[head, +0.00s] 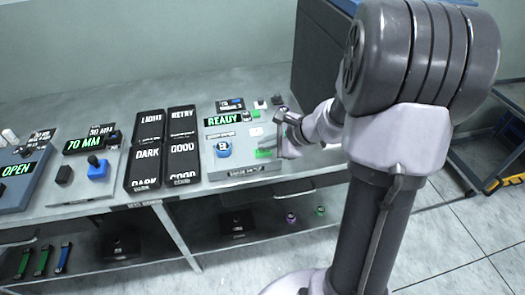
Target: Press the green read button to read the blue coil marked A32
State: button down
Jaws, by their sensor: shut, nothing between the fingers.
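The reader (241,170) is a light grey box on the bench, with a lit display (223,120) showing READY in green letters. A blue coil (222,150) sits on the left of its top; its marking is too small to read. The green button (263,153) is at the right front of the top, partly hidden by my arm's end. My gripper (280,138) is shut and empty, just right of the green button. I cannot tell whether it touches the button or is above it.
Dark trays marked LIGHT, DARK, RETRY and GOOD (183,157) lie left of the reader. Further left are a 70 MM device (80,180) and an OPEN device (15,185). A dark blue cabinet (318,50) stands behind my arm. A lower shelf holds small spools.

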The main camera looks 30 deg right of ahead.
aim_at(265, 152)
jog(key=shift+f+b, duration=0.45)
jog(key=shift+b, duration=0.05)
dwell(0.4)
jog(key=shift+r+p, duration=0.65)
jog(key=shift+r, duration=0.2)
notch_tip(265, 152, up, 5)
jog(key=p, duration=0.4)
jog(key=shift+r, duration=0.1)
dwell(0.6)
